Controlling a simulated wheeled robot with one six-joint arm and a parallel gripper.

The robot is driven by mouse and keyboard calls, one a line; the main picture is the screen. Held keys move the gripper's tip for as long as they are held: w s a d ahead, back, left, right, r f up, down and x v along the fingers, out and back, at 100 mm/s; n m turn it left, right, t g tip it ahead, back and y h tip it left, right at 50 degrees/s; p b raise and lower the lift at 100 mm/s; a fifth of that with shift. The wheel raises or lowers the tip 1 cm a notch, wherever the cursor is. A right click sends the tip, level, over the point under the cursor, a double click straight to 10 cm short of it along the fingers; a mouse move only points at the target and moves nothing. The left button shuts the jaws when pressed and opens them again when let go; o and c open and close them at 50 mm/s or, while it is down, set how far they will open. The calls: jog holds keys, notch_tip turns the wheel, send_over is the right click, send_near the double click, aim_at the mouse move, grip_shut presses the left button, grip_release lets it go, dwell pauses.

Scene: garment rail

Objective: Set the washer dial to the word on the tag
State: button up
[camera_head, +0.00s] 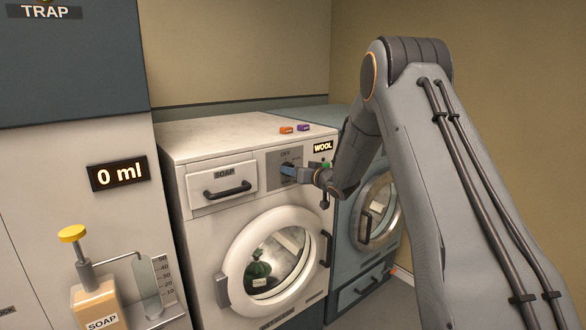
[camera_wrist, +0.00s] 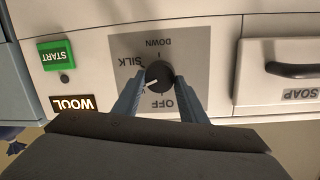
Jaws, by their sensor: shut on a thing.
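The washer dial (camera_wrist: 160,72) is a black knob with a white pointer line on a grey panel, seen upside down in the wrist view. Labels DOWN, SILK and OFF stand around it; another label is mostly hidden by a finger. The pointer aims at that hidden label, between SILK and OFF. My gripper (camera_wrist: 160,84) is shut on the dial, a blue finger on each side. In the head view my gripper (camera_head: 288,171) reaches the panel. The washer display (camera_head: 323,147) reads WOOL. A green bag (camera_head: 259,271) with a small unreadable label shows through the door.
A green START button (camera_wrist: 57,54) sits beside the dial panel. The SOAP drawer (camera_head: 222,186) is shut. Orange (camera_head: 286,130) and purple (camera_head: 304,127) blocks lie on the washer top. A soap pump bottle (camera_head: 97,300) stands at the lower left.

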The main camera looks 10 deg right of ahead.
jog(key=shift+w+d+f+m+g+y+p, duration=0.15)
jog(key=shift+m+y+p, duration=0.35)
jog(key=shift+m, duration=0.95)
jog(key=shift+s+d+r+m+g+y+p, duration=0.1)
jog(key=shift+m+y+p, duration=0.15)
jog(key=shift+m+p, duration=0.85)
jog(key=shift+w+d+f+m+g+y+p, duration=0.15)
jog(key=shift+m+y+p, duration=0.2)
jog(key=shift+m, duration=1.4)
jog(key=shift+a+r, duration=0.1)
jog(key=o, duration=1.1)
jog(key=shift+c, duration=0.2)
jog(key=shift+s, duration=0.15)
jog(key=b+v, duration=0.2)
jog(key=v, duration=0.5)
jog(key=shift+s+d, duration=0.2)
jog(key=shift+s, duration=0.05)
